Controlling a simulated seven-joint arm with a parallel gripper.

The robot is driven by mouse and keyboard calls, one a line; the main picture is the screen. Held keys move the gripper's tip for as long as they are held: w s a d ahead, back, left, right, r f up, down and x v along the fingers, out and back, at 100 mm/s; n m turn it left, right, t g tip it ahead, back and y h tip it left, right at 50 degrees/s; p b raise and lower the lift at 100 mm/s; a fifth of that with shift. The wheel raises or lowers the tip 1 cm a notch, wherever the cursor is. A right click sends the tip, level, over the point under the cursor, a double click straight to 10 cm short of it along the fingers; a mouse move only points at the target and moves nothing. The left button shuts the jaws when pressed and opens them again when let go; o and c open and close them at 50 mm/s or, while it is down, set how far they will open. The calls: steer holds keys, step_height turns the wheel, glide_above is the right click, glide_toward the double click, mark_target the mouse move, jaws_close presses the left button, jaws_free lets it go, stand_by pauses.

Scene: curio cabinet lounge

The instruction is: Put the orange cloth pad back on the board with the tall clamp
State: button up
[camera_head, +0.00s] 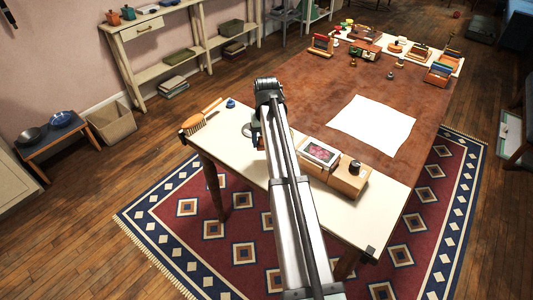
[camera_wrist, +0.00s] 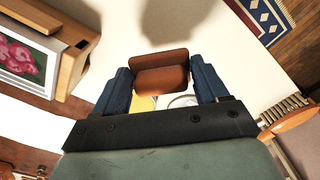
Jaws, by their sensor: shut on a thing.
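My gripper (camera_wrist: 160,72) is shut on an orange-brown piece (camera_wrist: 161,80) held between its two blue fingers. Its colour fits the orange cloth pad, but I cannot make out cloth. Yellow and whitish bits show just beyond the palm, partly hidden. In the head view my gripper (camera_head: 257,136) is over the pale near strip of the table, largely hidden by my arm. I cannot pick out the board with the tall clamp for certain; several small wooden stands and blocks sit on a pale strip (camera_head: 462,66) at the table's far end.
A framed flower picture (camera_head: 320,152) and a wooden box with a dark knob (camera_head: 349,178) stand right of my arm. A brush (camera_head: 204,117) and a blue object (camera_head: 230,103) lie left. White paper (camera_head: 372,125) lies on the brown tabletop (camera_head: 320,88), which has free room around it.

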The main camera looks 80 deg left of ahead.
steer(key=shift+f, duration=3.1)
steer(key=shift+f, duration=0.1)
steer(key=o, duration=1.4)
step_height(320, 180, up, 12)
steer(key=shift+r, duration=0.1)
